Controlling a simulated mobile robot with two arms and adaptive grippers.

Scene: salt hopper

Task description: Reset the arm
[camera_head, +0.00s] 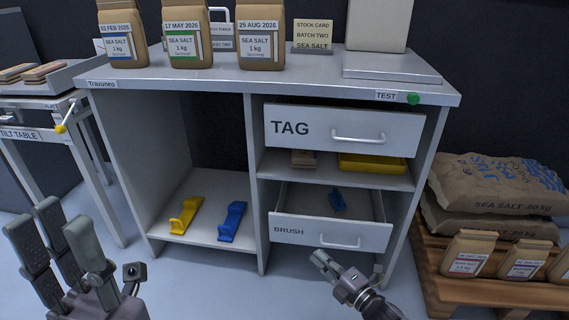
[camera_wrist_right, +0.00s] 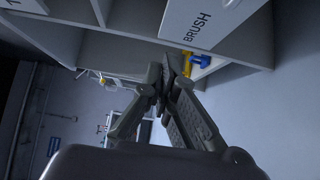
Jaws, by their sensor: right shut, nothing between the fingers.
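My right gripper (camera_head: 322,260) is shut and empty, in front of and below the BRUSH drawer (camera_head: 330,230) and near its handle, with no clear contact. The right wrist view shows its fingers (camera_wrist_right: 168,72) brought together, with the BRUSH drawer front beyond. My left gripper (camera_head: 58,225) is at the lower left with its fingers spread apart, holding nothing visible.
Salt bags (camera_head: 190,35) stand on the bench top (camera_head: 290,72). A yellow holder (camera_head: 185,215) and a blue holder (camera_head: 232,222) sit in the left compartment. Large sacks (camera_head: 495,185) and small bags are on a pallet (camera_head: 460,295) at right. The tilt table (camera_head: 40,108) is at left.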

